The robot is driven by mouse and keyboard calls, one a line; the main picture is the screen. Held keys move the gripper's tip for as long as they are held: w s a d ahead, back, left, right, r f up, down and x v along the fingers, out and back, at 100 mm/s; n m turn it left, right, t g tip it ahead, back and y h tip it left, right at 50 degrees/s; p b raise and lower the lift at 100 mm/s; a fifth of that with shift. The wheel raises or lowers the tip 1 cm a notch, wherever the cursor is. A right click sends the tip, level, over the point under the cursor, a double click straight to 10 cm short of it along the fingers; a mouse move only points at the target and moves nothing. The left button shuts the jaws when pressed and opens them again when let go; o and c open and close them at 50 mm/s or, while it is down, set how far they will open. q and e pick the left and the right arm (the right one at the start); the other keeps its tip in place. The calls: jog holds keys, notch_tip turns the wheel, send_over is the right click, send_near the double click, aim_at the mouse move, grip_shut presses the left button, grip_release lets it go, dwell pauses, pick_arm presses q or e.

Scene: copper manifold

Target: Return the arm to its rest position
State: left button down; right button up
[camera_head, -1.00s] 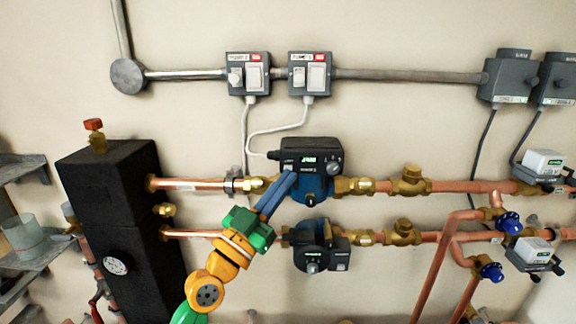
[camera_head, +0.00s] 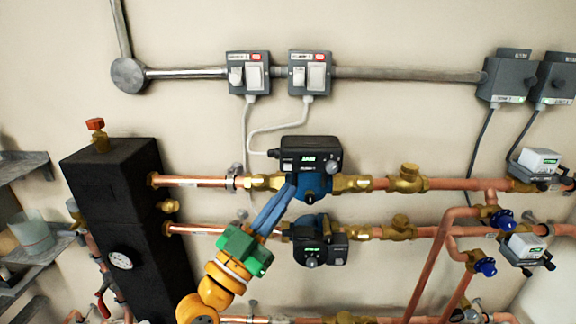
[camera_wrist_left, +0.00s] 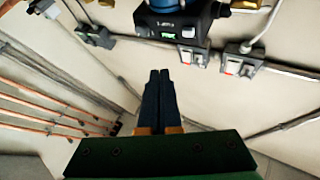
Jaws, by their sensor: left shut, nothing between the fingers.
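My left gripper (camera_head: 290,190) reaches in from below with its green hand and blue fingers, in front of the upper pump (camera_head: 312,160). Its fingers are shut with nothing between them, as the left wrist view (camera_wrist_left: 159,75) also shows. The fingertips overlap the lower left of the upper pump in the head view; I cannot tell whether they touch it. In the left wrist view the pump (camera_wrist_left: 175,22) stands beyond the fingertips with a gap in the picture. My right gripper is not in view.
A lower pump (camera_head: 320,242) sits on the second copper pipe, close right of my gripper. A black insulated block (camera_head: 115,215) stands at the left. Two switch boxes (camera_head: 248,74) hang above on a grey conduit. Valves with blue handles (camera_head: 487,267) are at the right.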

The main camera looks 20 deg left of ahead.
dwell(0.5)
pick_arm(q)
jog(key=s+d+f+g+y, duration=0.15)
jog(key=f+g, duration=0.25)
jog(key=f, duration=0.4)
jog(key=s+d+f+n+g+y, duration=0.1)
jog(key=s+f+g, duration=0.2)
jog(key=f, duration=0.5)
jog(key=s+d+f+g+y, duration=0.1)
jog(key=s+f+g, duration=0.25)
jog(key=f, duration=0.45)
jog(key=s+a+f+n+g+y, duration=0.2)
jog(key=s+a+f+g+y, duration=0.15)
jog(key=s+f, duration=0.35)
jog(key=s+a+f+n+g+y, duration=0.2)
jog(key=s+a+f+g, duration=0.15)
jog(key=s+f, duration=0.35)
jog(key=s+f+g, duration=0.2)
jog(key=s+f, duration=0.2)
jog(key=f, duration=1.3)
jog(key=s+a+f+g, duration=0.1)
jog(key=s+f, duration=0.6)
jog(key=s, duration=0.4)
jog(key=shift+a+f, duration=0.3)
